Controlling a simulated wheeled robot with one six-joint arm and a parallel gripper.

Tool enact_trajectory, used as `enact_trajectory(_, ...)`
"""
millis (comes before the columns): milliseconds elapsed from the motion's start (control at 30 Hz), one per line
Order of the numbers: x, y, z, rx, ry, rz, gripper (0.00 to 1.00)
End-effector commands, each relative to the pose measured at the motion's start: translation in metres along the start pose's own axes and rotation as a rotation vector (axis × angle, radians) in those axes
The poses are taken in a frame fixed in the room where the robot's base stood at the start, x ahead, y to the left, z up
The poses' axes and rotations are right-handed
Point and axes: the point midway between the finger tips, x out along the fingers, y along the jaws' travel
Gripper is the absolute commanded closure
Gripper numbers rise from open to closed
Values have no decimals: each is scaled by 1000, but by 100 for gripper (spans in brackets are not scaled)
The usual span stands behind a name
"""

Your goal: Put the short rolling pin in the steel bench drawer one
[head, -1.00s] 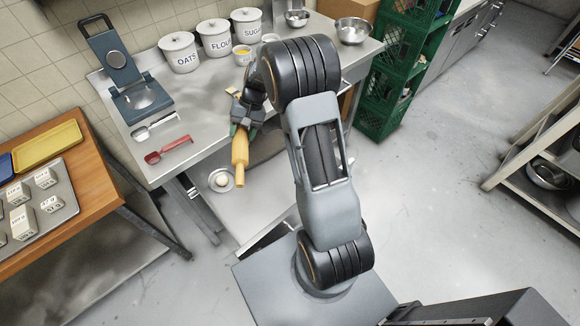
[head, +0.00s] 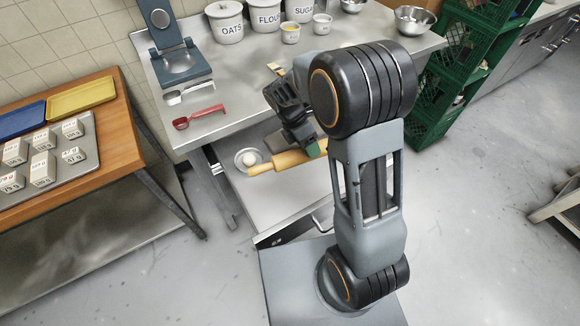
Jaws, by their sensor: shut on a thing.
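The short rolling pin (head: 287,160) is yellowish wood. My gripper (head: 312,147) is shut on it, and the pin lies crosswise in the picture, its left handle pointing left. The steel bench drawer (head: 262,205) is pulled out below the steel bench, its pale inside facing up. The pin shows over the drawer's inner part; I cannot tell how high above the floor it is. My arm hides the pin's right end and the drawer's right side.
A small round dish (head: 240,165) with a white ball-like thing sits in the drawer near the pin's left handle. The bench top (head: 240,100) carries a red scoop (head: 198,116), a blue press (head: 178,60) and canisters. A wooden table (head: 118,130) stands left. Green crates (head: 452,105) stand right.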

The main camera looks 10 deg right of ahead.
Motion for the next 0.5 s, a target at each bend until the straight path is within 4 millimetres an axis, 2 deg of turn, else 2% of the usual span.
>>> enact_trajectory(33,17,6,-6,-54,-27,15,91)
enact_trajectory(100,27,11,-8,-94,-45,25,91)
enact_trajectory(500,69,29,-22,-138,-63,34,91)
